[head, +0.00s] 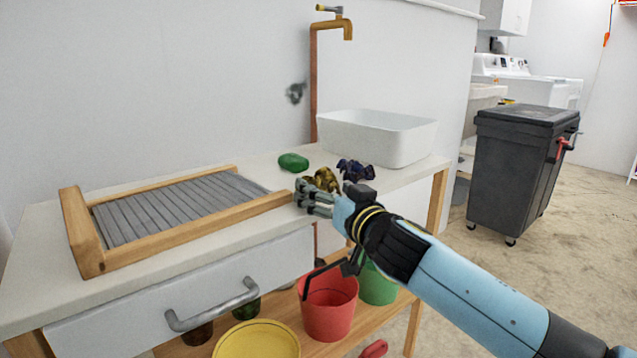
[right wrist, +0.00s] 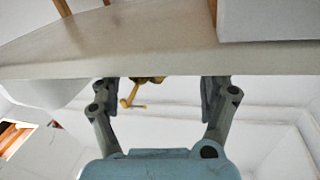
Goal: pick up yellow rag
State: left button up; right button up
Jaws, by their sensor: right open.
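The yellow rag (head: 327,178) is a small crumpled, patterned yellow-brown cloth on the counter, in front of the white basin. My right gripper (head: 312,194) is at it, with the fingers just in front of and left of the rag, partly overlapping it in the head view. In the right wrist view the gripper (right wrist: 160,88) is open, its two fingers wide apart. A small yellow-brown thing (right wrist: 148,80) shows between them; I cannot tell whether it is the rag. Whether the fingers touch the rag is unclear. My left gripper is not in view.
A dark blue crumpled cloth (head: 356,170) lies right of the rag, and a green lump (head: 293,162) lies left. The white basin (head: 376,138) stands behind. A wooden-framed drying rack (head: 190,232) fills the counter's left. Red (head: 329,302) and green (head: 377,284) buckets stand below.

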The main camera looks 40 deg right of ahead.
jog(key=shift+w+d, duration=0.15)
jog(key=shift+w, duration=0.75)
jog(key=c, duration=0.4)
